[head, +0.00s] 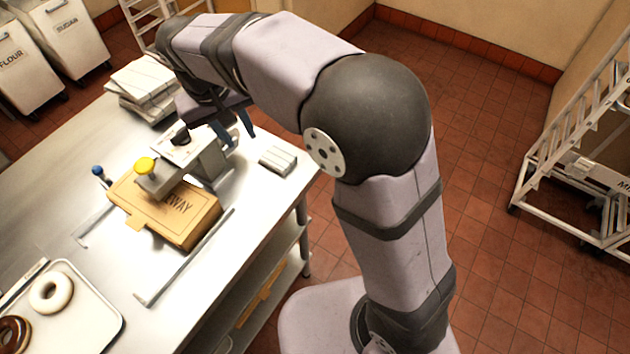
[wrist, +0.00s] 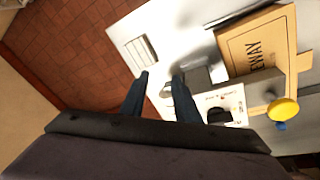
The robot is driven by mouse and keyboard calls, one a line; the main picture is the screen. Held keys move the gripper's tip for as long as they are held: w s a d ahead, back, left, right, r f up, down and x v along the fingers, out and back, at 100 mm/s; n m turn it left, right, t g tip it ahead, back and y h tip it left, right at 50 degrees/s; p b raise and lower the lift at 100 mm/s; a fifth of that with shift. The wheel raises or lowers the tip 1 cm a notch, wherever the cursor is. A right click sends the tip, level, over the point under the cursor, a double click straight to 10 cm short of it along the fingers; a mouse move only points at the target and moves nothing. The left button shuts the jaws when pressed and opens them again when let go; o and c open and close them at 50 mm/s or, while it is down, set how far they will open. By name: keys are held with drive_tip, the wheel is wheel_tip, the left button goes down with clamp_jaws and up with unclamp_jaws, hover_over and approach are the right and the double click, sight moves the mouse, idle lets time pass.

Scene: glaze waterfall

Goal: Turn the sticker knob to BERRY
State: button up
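The sticker machine (head: 200,160) stands on the steel table. Its black knob (head: 181,136) sits on a pale label plate; the knob also shows in the wrist view (wrist: 219,116). The lettering around the knob is too small to read. A yellow button (head: 145,165) tops the machine's front end and shows in the wrist view (wrist: 284,109). My gripper (head: 232,136) is beside the machine, at its back right in the head view. In the wrist view its two fingers (wrist: 159,76) are apart with nothing held, left of the knob.
A brown box (head: 172,215) lies under the machine's front, between metal rails (head: 190,265). A blue-topped post (head: 98,171) stands beside it. A small grey block (head: 278,160) lies near the table edge. A donut tray (head: 95,318) and stacked white boxes (head: 142,80) are also on the table.

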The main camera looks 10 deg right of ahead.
sight(178, 132)
drive_tip(key=s+d+f+n+b, duration=0.1)
drive_tip(key=s+d+f+n, duration=0.2)
drive_tip(key=d, duration=0.4)
drive_tip(key=s+d+f+n+g+b, duration=0.1)
drive_tip(key=s+d+f+n+b, duration=0.1)
drive_tip(key=s+d+f, duration=0.3)
drive_tip(key=shift+s+d+f+n+y, duration=0.4)
drive_tip(key=shift+d+f+n, duration=0.35)
drive_tip(key=shift+d, duration=0.35)
drive_tip(key=shift+w+r, duration=0.1)
